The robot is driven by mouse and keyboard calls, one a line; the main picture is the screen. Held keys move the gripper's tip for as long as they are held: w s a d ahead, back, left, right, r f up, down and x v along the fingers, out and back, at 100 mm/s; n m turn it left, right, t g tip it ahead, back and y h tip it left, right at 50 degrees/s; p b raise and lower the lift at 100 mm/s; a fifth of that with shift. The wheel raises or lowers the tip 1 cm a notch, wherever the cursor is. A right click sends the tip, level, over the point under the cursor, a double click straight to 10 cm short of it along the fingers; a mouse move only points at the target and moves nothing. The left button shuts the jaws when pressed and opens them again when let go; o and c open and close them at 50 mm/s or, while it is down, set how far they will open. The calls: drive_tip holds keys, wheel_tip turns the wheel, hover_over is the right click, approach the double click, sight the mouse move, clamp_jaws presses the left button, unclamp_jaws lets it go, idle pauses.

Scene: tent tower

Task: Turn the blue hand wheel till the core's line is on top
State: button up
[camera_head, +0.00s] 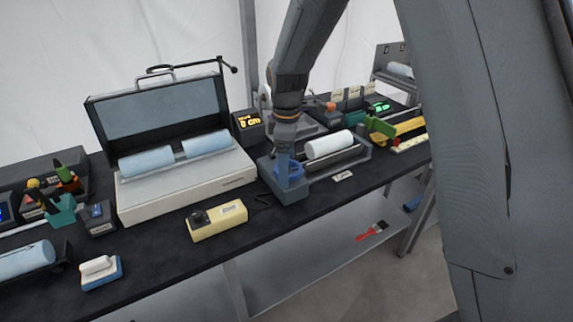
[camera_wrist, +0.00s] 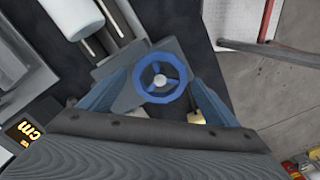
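The blue hand wheel (camera_wrist: 147,70) has spokes and a pale hub, and sits on a grey block (camera_head: 291,191). In the head view the wheel (camera_head: 290,171) is partly covered by my gripper (camera_head: 285,160), which points down over it. In the wrist view my gripper (camera_wrist: 160,84) has its two blue fingers apart, one on each side of the wheel. I cannot tell whether they touch the rim. The white core (camera_head: 328,145) lies on a grey cradle beside the block; its end also shows in the wrist view (camera_wrist: 74,14). I see no line on it.
A white case (camera_head: 185,186) with two pale blue cores stands to the left. A cream box (camera_head: 217,221) lies in front. A display reading cm (camera_head: 248,121) stands behind. Green and yellow tools (camera_head: 381,127) lie right. A red brush (camera_head: 371,232) lies on the lower shelf.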

drive_tip(key=shift+r+b, duration=1.1)
drive_tip(key=shift+r, duration=2.8)
drive_tip(key=s+d+f+m, duration=0.3)
drive_tip(key=s+d+m, duration=0.4)
drive_tip(key=s, duration=0.3)
drive_tip(key=s+d+f+m+t, duration=0.1)
drive_tip(key=s+d+f+m, duration=0.3)
drive_tip(key=s+d+m, duration=0.3)
drive_tip(key=s+m, duration=0.1)
drive_tip(key=s, duration=0.2)
drive_tip(key=shift+s+d+m, duration=0.3)
drive_tip(key=shift+s+m, duration=0.05)
drive_tip(key=shift+m, duration=0.05)
